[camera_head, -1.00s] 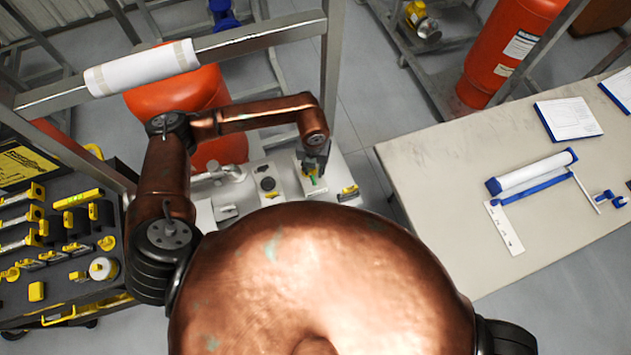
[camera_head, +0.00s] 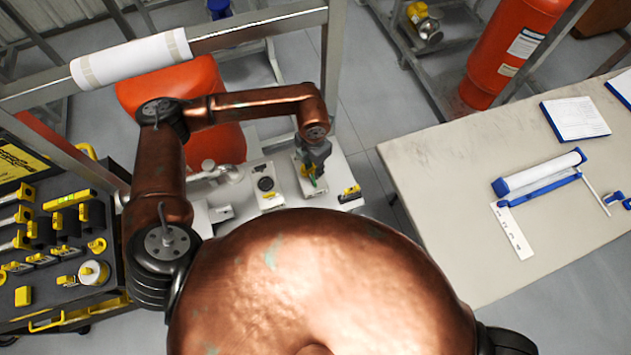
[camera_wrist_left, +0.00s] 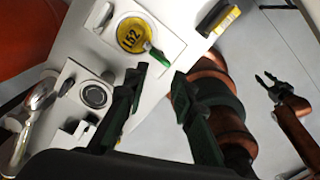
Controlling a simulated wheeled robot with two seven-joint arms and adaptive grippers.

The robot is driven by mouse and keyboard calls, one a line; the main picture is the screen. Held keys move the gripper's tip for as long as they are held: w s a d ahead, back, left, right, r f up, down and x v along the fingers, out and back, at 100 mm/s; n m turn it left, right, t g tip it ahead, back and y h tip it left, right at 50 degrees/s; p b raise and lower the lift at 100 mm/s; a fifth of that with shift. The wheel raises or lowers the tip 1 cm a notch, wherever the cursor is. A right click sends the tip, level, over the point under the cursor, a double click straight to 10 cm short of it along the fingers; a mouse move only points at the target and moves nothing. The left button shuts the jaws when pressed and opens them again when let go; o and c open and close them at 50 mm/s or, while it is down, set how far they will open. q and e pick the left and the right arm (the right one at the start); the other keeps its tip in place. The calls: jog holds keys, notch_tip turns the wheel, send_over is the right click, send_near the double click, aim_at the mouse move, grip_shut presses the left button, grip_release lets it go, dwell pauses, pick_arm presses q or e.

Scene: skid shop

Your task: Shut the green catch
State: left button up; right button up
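The green catch (camera_wrist_left: 158,56) is a small green lever at the edge of a yellow disc marked 152 (camera_wrist_left: 132,36), on a white plate (camera_wrist_left: 172,42). In the head view the white plate (camera_head: 306,187) is partly covered by my left gripper (camera_head: 318,168), and only a little green shows there. My left gripper also shows in the left wrist view (camera_wrist_left: 158,80), its two dark fingers apart with nothing between them. The catch lies just beyond the fingertips, and I see no contact. My right gripper (camera_wrist_left: 267,80) shows small at the right of the wrist view, its fingers apart and empty.
Beside the plate is a second plate with a round dark fitting (camera_wrist_left: 93,95). A yellow-and-black block (camera_head: 350,193) stands to the right. A metal frame bar (camera_head: 250,34) crosses behind my left arm. A workbench (camera_head: 440,180) is at right, a tool cart (camera_head: 70,285) at left.

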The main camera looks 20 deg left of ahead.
pick_arm(q)
jog(key=shift+r, duration=0.1)
jog(key=m+b, duration=0.2)
jog(key=m, duration=0.1)
jog(key=shift+r+m+b, duration=0.1)
jog(key=shift+m+b, duration=0.2)
jog(key=shift+r+m, duration=0.2)
jog(key=shift+m, duration=0.3)
jog(key=shift+r, duration=0.1)
jog(key=shift+a, duration=0.1)
